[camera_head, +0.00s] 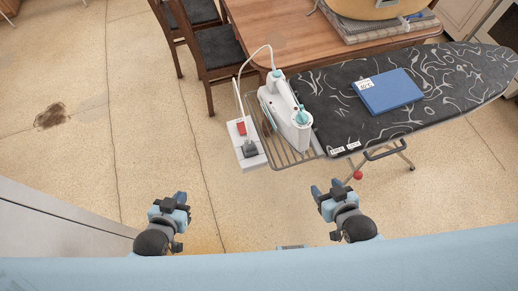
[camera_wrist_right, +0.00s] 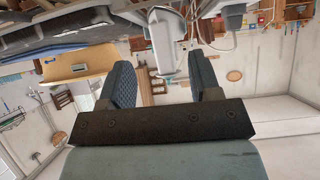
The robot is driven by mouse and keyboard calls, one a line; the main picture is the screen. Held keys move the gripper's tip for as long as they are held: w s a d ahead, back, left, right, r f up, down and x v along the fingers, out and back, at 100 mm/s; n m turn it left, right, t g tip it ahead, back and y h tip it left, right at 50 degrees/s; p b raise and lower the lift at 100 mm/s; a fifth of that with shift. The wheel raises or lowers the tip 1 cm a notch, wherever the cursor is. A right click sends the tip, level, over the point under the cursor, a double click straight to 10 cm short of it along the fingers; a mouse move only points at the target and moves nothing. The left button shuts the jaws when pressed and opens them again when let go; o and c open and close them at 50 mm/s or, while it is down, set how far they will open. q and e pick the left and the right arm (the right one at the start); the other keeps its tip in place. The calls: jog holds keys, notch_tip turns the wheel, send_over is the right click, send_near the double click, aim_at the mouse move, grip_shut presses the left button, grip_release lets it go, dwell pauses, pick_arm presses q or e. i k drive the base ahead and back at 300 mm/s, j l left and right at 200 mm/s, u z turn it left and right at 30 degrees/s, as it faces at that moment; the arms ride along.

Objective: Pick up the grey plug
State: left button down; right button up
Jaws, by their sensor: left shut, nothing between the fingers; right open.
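The grey plug (camera_head: 250,149) sits at the near end of a white power strip (camera_head: 241,130) with a red switch, at the left end of the ironing board. My left gripper (camera_head: 181,197) is low and left of the strip, apart from it, shut and empty. My right gripper (camera_head: 326,187) is open and empty, right of and nearer than the plug. Its two spread fingers also show in the right wrist view (camera_wrist_right: 165,83). I cannot clearly make out the plug in that view.
A white and teal iron (camera_head: 287,112) stands on the wire rack (camera_head: 285,155) beside the strip, with a white cord arching above. A blue box (camera_head: 386,91) lies on the dark patterned ironing board (camera_head: 445,75). A wooden table (camera_head: 275,30) and chairs stand behind. The floor around the grippers is clear.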

aim_at(250, 151)
jog(key=u, duration=1.1)
jog(key=k+l+u, duration=0.25)
jog(key=l+u, duration=0.2)
jog(key=k+l, duration=0.05)
